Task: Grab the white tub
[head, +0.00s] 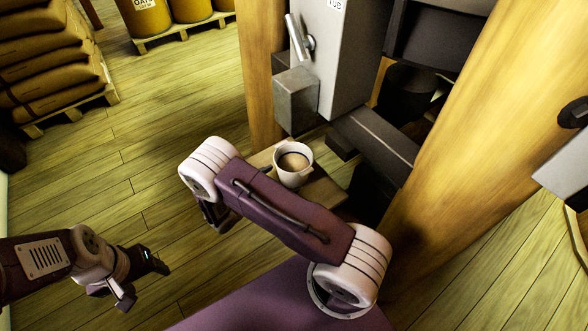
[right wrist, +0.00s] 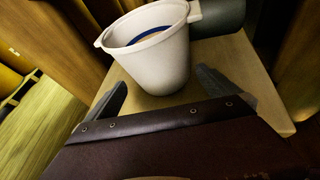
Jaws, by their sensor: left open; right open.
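The white tub (head: 293,178) stands upright on a small wooden stand (head: 328,190) and holds something tan. In the right wrist view, the tub (right wrist: 150,65) has a blue line inside its rim and small lugs at the rim. My right gripper (right wrist: 163,80) is open, with one finger on each side of the tub's lower part in that picture. I cannot tell whether the fingers touch it. In the head view my right arm hides most of that gripper. My left gripper (head: 143,282) is open and empty over the floor at the lower left.
A grey machine (head: 335,60) with a lever and a dark chute (head: 378,140) stands just behind the tub. Wooden posts (head: 480,130) flank it. Stacked sacks (head: 45,60) and yellow barrels (head: 145,15) sit on pallets at the far left. The plank floor at left is clear.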

